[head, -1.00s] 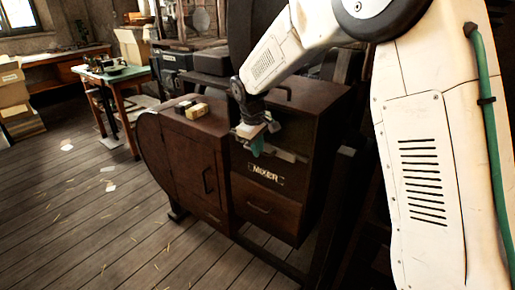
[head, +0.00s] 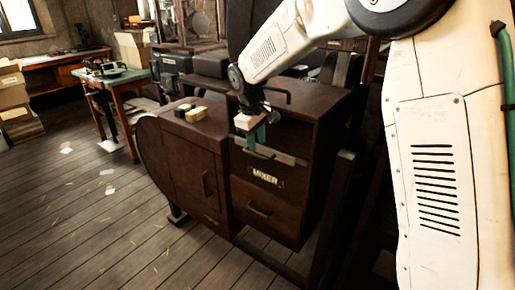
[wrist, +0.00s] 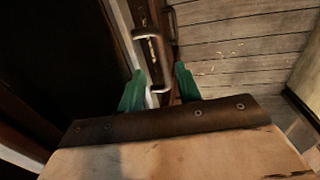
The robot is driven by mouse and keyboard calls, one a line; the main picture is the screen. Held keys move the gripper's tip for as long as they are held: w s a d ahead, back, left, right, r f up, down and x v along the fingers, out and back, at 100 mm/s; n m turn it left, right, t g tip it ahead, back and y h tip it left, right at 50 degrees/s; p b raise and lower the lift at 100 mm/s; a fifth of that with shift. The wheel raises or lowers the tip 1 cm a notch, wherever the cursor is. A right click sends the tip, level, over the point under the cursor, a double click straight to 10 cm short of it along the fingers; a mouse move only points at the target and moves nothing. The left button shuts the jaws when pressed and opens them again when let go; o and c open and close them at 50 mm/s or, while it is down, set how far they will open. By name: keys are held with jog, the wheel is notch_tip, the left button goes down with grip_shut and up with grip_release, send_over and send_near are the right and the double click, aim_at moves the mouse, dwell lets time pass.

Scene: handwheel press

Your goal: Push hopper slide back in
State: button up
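The mixer (head: 330,150) is a dark brown cabinet with a MIXER label on its front. A grey metal strip (head: 285,157), which looks like the hopper slide's front edge, runs across the front above the label. How far it stands out I cannot tell. My gripper (head: 254,146) has green fingers and is in front of the strip's left end, pointing down. In the wrist view, my gripper (wrist: 160,88) has its fingers apart, with a bent metal handle (wrist: 154,62) showing between and beyond them. I cannot tell whether they touch anything.
A cabinet door with a handle (head: 205,186) is left of the mixer front, and a drawer handle (head: 259,209) is below the label. Small boxes (head: 197,114) lie on the cabinet top. A green-topped table (head: 112,74) stands back left. The plank floor at left is mostly open.

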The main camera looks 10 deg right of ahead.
jog(key=r, duration=0.3)
jog(key=shift+s+a+r, duration=0.2)
jog(key=shift+s+r, duration=0.05)
jog(key=shift+r, duration=0.1)
jog(key=s+d+r+m, duration=0.1)
jog(key=s+d+m, duration=0.1)
jog(key=s, duration=1.1)
jog(key=s+d+r+m+y, duration=0.1)
jog(key=s+d+m, duration=0.2)
jog(key=s, duration=1)
jog(key=s+d+r+m, duration=0.2)
jog(key=s+d, duration=0.4)
jog(key=s, duration=0.8)
jog(key=shift+d+m+y, duration=0.15)
jog(key=shift+m+y, duration=0.15)
jog(key=shift+m, duration=0.4)
jog(key=shift+r, duration=0.1)
